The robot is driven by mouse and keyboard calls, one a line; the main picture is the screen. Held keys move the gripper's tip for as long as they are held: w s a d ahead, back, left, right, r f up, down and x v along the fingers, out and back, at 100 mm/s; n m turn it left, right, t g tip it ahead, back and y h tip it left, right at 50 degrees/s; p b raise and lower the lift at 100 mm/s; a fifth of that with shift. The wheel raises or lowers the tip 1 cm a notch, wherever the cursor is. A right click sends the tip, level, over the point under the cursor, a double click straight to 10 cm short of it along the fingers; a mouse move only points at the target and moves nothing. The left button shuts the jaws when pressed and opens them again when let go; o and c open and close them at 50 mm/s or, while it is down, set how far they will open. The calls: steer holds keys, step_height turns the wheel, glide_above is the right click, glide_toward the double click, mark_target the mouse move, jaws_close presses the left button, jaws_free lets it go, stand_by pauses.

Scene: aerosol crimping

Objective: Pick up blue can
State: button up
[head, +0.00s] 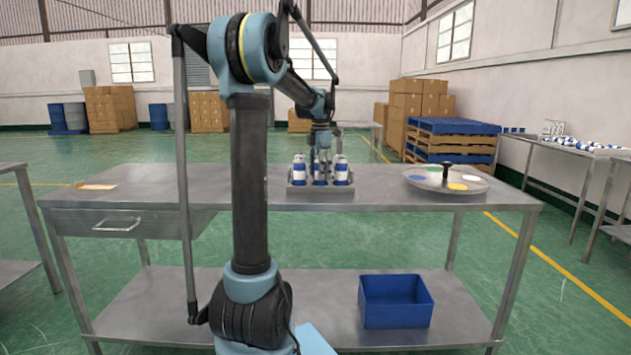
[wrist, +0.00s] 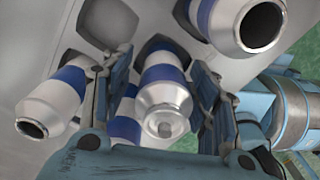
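Several white cans with blue bands stand in a grey holder (head: 322,190) on the metal table. In the head view, one blue-banded can (head: 341,174) is at the holder's right front. My gripper (head: 321,148) points down over the holder, among the cans. In the wrist view, a blue-banded can (wrist: 164,88) with a closed, domed top sits in a socket between my gripper's fingers (wrist: 162,75). The fingers are spread on either side of it, with a gap visible at the left. Another can behind is partly hidden by the left finger.
Open-mouthed cans stand close by at left (wrist: 52,102) and upper right (wrist: 245,22) in the wrist view. A round plate (head: 420,182) with coloured spots and a black knob is on the table's right. A blue bin (head: 396,302) is on the lower shelf.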

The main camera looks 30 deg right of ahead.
steer(key=c, duration=0.8)
steer(key=shift+r, duration=0.15)
